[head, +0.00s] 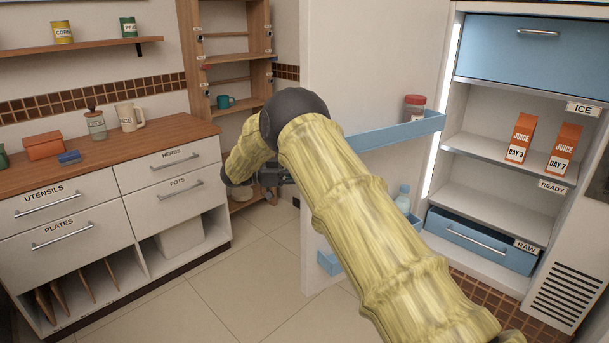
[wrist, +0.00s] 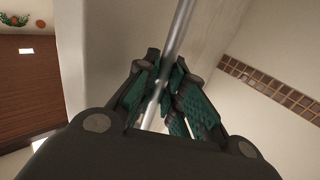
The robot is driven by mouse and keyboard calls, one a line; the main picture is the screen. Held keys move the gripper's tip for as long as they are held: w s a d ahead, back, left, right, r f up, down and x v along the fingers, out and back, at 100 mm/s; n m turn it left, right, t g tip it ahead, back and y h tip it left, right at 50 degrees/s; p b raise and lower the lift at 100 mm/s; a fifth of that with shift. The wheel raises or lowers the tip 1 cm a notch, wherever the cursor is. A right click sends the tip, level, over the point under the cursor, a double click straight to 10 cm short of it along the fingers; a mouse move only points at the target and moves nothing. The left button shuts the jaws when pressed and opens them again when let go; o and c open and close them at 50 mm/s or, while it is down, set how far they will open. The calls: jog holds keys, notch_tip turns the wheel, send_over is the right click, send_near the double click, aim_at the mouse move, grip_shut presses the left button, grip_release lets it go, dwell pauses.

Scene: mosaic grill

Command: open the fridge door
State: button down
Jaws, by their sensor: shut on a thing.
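The fridge door (head: 340,60) stands wide open, swung out to the left of the fridge, with its inner side and blue door shelves (head: 400,130) in view. The lit fridge inside (head: 495,190) shows. My gripper is mostly hidden behind my arm and the door in the head view. In the wrist view, my gripper (wrist: 163,90) is shut on the metal bar of the door handle (wrist: 181,30), which passes between its fingers. The pale door surface (wrist: 100,50) lies beside the bar.
In the fridge are juice cartons (head: 520,140), a blue ICE drawer (head: 530,55) and a blue RAW drawer (head: 470,240). A counter with drawers (head: 100,190) stands at the left. An open wooden cupboard (head: 215,75) is behind my gripper. Tiled floor (head: 240,290) is clear between counter and door.

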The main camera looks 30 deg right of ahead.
jog(key=shift+d+r, duration=0.1)
jog(key=shift+d, duration=0.15)
jog(key=c, duration=1.9)
grip_release()
jog(key=shift+c, duration=0.2)
jog(key=o, duration=0.5)
jog(key=shift+d, duration=0.2)
jog(key=shift+c, duration=0.2)
jog(key=v, duration=1.3)
jog(key=shift+a, duration=0.1)
